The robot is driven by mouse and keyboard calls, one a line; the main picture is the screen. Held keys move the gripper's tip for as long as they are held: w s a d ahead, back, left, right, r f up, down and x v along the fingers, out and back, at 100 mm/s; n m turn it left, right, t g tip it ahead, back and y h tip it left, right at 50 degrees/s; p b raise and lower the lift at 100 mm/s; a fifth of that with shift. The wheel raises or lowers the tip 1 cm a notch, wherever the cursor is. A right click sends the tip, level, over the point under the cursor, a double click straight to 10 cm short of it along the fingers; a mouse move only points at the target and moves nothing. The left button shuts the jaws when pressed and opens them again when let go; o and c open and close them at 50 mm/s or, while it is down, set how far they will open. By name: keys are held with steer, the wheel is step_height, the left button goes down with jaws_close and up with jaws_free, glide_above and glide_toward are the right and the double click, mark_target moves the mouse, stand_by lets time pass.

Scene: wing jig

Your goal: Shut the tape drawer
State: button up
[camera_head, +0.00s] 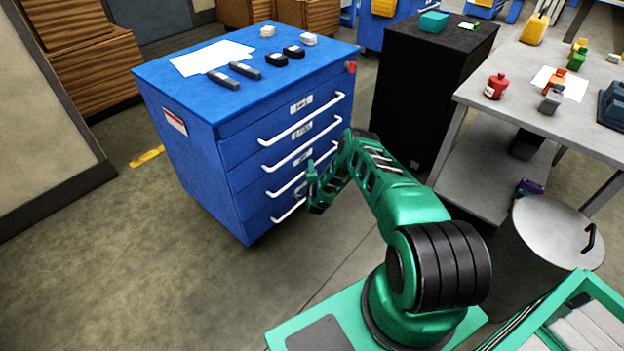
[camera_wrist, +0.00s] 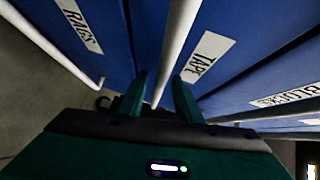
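The tape drawer (camera_wrist: 222,78), blue with a white TAPE label (camera_wrist: 208,56), is in the middle of the wrist view. In the head view it appears to be the third drawer down (camera_head: 262,192) in the blue cabinet, partly hidden by my gripper; any gap is too small to tell. Its white bar handle (camera_wrist: 175,45) runs between the fingers of my gripper (camera_wrist: 162,88). The fingers are apart, with blue showing on both sides of the bar. In the head view my gripper (camera_head: 311,187) is close against the cabinet's lower front.
The RAGS drawer (camera_wrist: 105,52) lies left of the tape drawer in the wrist view, another labelled drawer (camera_wrist: 270,88) right. A black cabinet (camera_head: 410,105), grey table (camera_head: 520,88) and lidded bin (camera_head: 545,245) stand to the right. Floor (camera_head: 150,250) is clear at left.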

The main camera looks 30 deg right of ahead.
steer(key=f+v, duration=0.1)
steer(key=v, duration=0.7)
steer(key=shift+s+a+r, duration=0.15)
steer(key=shift+s+r, duration=0.25)
steer(key=shift+s, duration=0.05)
